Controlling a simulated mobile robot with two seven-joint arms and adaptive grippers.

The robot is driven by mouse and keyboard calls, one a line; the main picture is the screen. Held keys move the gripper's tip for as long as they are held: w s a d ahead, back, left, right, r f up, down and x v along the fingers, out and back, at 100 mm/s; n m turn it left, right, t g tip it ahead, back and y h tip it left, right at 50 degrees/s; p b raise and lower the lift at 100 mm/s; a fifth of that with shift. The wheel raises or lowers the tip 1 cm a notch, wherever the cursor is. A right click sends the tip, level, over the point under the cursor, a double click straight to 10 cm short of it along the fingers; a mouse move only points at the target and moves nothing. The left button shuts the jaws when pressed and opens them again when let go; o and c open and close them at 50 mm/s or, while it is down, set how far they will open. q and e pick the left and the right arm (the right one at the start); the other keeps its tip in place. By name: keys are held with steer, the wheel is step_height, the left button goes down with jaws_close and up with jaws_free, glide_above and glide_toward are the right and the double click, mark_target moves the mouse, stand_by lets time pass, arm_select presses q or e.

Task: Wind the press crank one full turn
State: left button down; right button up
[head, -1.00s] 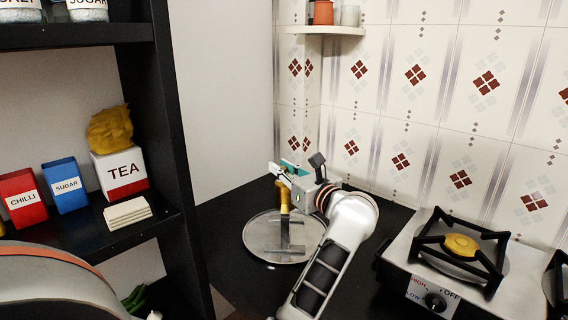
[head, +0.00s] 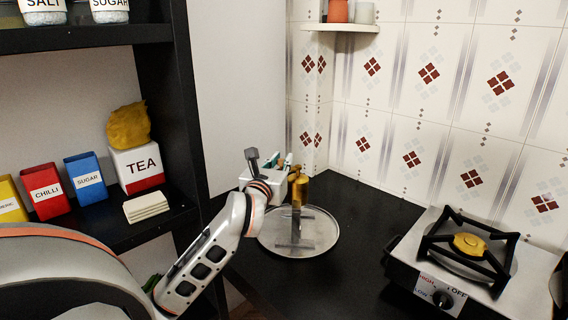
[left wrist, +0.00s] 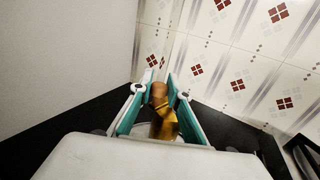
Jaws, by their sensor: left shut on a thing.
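The press stands on the black counter, with a round metal plate (head: 326,240) at its base and a brass-coloured upper part (head: 300,190). My left gripper (head: 285,165) is at the top of the press and reaches in from its left side. In the left wrist view, the crank's brown handle (left wrist: 158,91) sits between the two teal-lined fingers (left wrist: 160,80), which are shut on it. The gold crank arm (left wrist: 165,124) shows just below the handle. In the head view my gripper hides the handle. My right gripper is not in view.
A gas stove (head: 470,265) stands on the counter (head: 365,215) to the right. A dark shelf at left holds a tea box (head: 138,168), coloured boxes and a stack of pale tiles (head: 146,206). A tiled wall is behind the press, with a small corner shelf (head: 342,27) above.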

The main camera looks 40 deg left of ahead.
arm_select(q)
steer(key=shift+w+a+m+t+h, duration=0.1)
steer(key=shift+a+m+t+h, duration=0.15)
steer(key=shift+m+h, duration=0.25)
steer(key=shift+w+a+m+t+h, duration=0.1)
steer(key=shift+m+t+h, duration=0.2)
steer(key=shift+h, duration=0.4)
steer(key=c, duration=1.9)
jaws_free()
steer(key=shift+w, duration=0.1)
steer(key=shift+v, duration=3.8)
steer(key=shift+a, duration=0.1)
